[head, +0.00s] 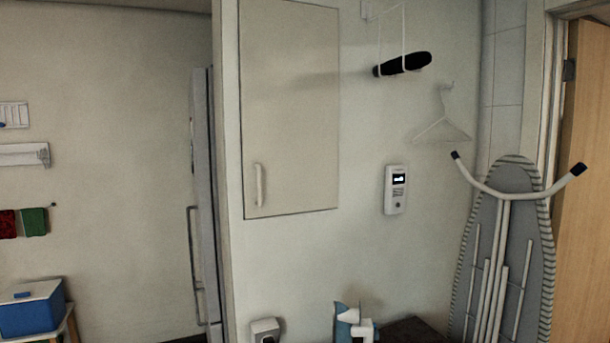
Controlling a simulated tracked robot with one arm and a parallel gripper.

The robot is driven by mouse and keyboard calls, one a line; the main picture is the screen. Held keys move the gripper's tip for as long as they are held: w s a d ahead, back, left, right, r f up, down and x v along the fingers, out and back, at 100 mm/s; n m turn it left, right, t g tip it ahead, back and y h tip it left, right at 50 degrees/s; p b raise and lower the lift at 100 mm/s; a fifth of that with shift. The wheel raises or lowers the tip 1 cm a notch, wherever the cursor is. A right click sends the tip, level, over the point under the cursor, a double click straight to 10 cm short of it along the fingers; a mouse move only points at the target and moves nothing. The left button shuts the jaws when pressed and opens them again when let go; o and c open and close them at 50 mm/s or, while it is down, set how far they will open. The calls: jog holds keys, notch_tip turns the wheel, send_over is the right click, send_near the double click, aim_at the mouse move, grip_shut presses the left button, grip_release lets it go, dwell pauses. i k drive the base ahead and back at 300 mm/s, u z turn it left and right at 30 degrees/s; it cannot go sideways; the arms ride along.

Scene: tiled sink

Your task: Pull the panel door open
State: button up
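The panel door (290,110) is a tall pale rectangle set in the white wall, left of the picture's middle. It looks shut, with a thin dark seam along its edges. Its white vertical bar handle (259,186) is near the lower left corner. Nothing touches the handle. My gripper does not show in the head view, so its opening and its place relative to the handle cannot be seen.
An ironing board (508,195) leans by a wooden door (583,180) at the right. A wall device (396,190) and a hanger (441,130) are right of the panel. A white box (265,330) and a bottle-like item (346,318) sit below. A blue box (30,316) stands far left.

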aim_at(288, 60)
jog(key=u, duration=0.15)
jog(key=i, duration=1)
jog(key=u, duration=0.6)
